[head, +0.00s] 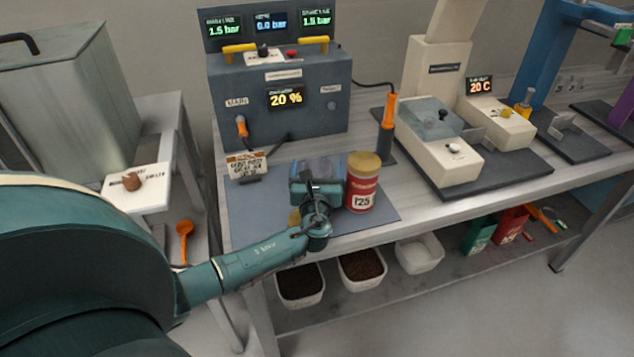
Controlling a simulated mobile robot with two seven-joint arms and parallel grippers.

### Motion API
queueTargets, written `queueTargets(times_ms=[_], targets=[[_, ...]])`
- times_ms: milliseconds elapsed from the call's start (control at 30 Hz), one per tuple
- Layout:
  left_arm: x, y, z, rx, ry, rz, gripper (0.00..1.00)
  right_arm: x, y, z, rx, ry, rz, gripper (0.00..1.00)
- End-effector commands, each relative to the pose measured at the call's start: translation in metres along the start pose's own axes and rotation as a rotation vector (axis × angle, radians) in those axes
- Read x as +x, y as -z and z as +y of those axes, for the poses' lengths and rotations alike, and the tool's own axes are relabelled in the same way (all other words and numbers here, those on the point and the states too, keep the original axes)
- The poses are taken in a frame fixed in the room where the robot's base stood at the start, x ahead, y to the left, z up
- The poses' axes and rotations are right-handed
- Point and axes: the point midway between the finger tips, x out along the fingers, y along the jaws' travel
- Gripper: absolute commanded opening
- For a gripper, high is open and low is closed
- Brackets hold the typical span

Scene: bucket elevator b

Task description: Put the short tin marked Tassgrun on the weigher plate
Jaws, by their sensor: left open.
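My left gripper (316,182) is over the blue-grey mat on the bench, just left of a red tin (362,188) with a yellow lid and a label that seems to read 125. It is open; the wrist hides much of what is below it. A small yellowish patch (293,217) shows beside the wrist, perhaps part of another tin; I cannot tell. No Tassgrun lettering is readable. I cannot tell which surface is the weigher plate. My right gripper is not in view.
The mat (250,208) has free room at its left. A grey control box (270,108) stands behind, with a small sign (246,166) before it. A cream machine (440,150) stands right. Bins (362,268) sit on the lower shelf.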

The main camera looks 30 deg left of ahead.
Motion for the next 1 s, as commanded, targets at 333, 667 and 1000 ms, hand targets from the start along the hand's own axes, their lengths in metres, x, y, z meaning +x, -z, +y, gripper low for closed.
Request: queueTargets(times_ms=[333,667,1000], targets=[[-0.001,0.000,0.000,0.000,0.000,0.000,0.63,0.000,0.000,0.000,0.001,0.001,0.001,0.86],[-0.001,0.000,0.000,-0.001,0.000,0.000,0.42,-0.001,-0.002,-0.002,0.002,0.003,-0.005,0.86],[-0.001,-0.025,0.000,-0.005,0.000,-0.003,0.42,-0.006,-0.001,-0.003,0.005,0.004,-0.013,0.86]])
